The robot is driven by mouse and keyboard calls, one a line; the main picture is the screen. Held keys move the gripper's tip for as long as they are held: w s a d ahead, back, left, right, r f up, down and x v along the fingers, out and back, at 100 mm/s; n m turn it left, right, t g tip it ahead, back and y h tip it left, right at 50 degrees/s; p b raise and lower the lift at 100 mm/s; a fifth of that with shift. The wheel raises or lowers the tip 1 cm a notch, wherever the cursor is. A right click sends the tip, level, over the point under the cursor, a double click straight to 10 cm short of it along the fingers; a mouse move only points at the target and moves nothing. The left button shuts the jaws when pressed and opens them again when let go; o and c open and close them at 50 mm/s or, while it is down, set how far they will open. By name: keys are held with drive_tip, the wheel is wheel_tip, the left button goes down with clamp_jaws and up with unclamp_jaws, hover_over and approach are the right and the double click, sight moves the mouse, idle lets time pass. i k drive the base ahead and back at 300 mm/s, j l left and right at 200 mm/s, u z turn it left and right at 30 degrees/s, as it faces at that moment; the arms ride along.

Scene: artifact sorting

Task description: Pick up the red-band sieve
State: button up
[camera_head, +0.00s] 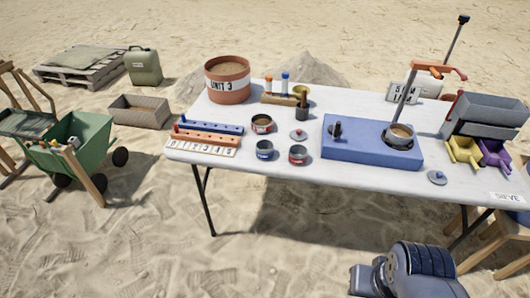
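The red-band sieve (298,155) is a small round metal pan with a red band. It stands upright on the white table (230,183), near the front edge and left of the blue shaker box. A similar sieve with a blue band (264,151) stands just to its left. A third sieve (261,125), holding sand, is behind them. My arm's end shows at the bottom right, in front of the table and well apart from the red-band sieve. Its fingers cannot be made out, so I cannot tell whether my gripper is open or shut.
A small lid (298,134) lies behind the red-band sieve. The blue shaker box (350,150) bears a sand-filled sieve (399,133). A green wheelbarrow (85,132) stands left on sand.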

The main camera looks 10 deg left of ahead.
sight(261, 124)
drive_tip(key=i+j+z, duration=0.1)
drive_tip(key=i+j, duration=0.15)
drive_tip(key=i+j+z, duration=0.1)
drive_tip(key=j, duration=0.3)
drive_tip(key=i+j, duration=0.3)
drive_tip(key=i+j+z, duration=0.15)
drive_tip(key=j, duration=0.25)
drive_tip(key=i+j+z, duration=0.1)
drive_tip(key=i+j, duration=0.15)
drive_tip(key=i+j+z, duration=0.1)
drive_tip(key=j, duration=0.4)
drive_tip(key=i, duration=0.05)
